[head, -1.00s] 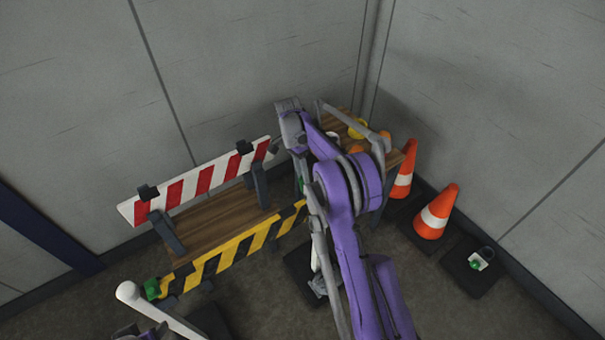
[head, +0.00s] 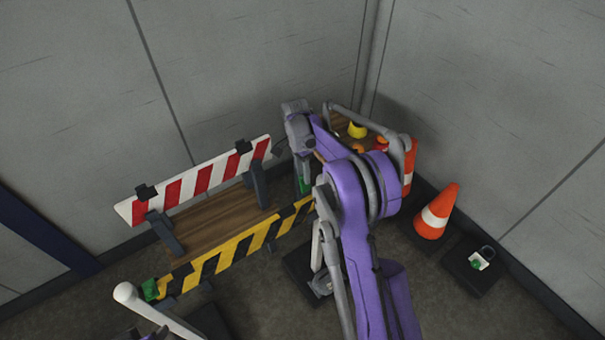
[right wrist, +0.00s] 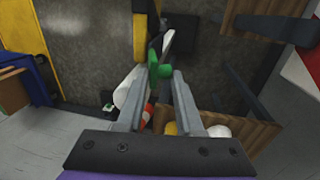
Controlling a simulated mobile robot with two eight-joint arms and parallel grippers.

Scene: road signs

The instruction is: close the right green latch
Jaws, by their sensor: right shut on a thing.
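The right green latch (right wrist: 159,70) shows in the right wrist view at the tips of my right gripper (right wrist: 157,76), by the end of the yellow bar. The gripper's two fingers are shut on it, one on each side. In the head view a green piece (head: 303,186) shows at the right end of the yellow-and-black striped bar (head: 229,249), partly hidden by my purple right arm. Another green latch (head: 150,289) sits at that bar's left end. The right fingertips are hidden in the head view. My left gripper does not show.
A red-and-white striped board (head: 203,180) stands behind the wooden shelf (head: 212,220). An orange cone (head: 436,212) and a black plate with a padlock (head: 480,262) are to the right. Walls close off the back and right side.

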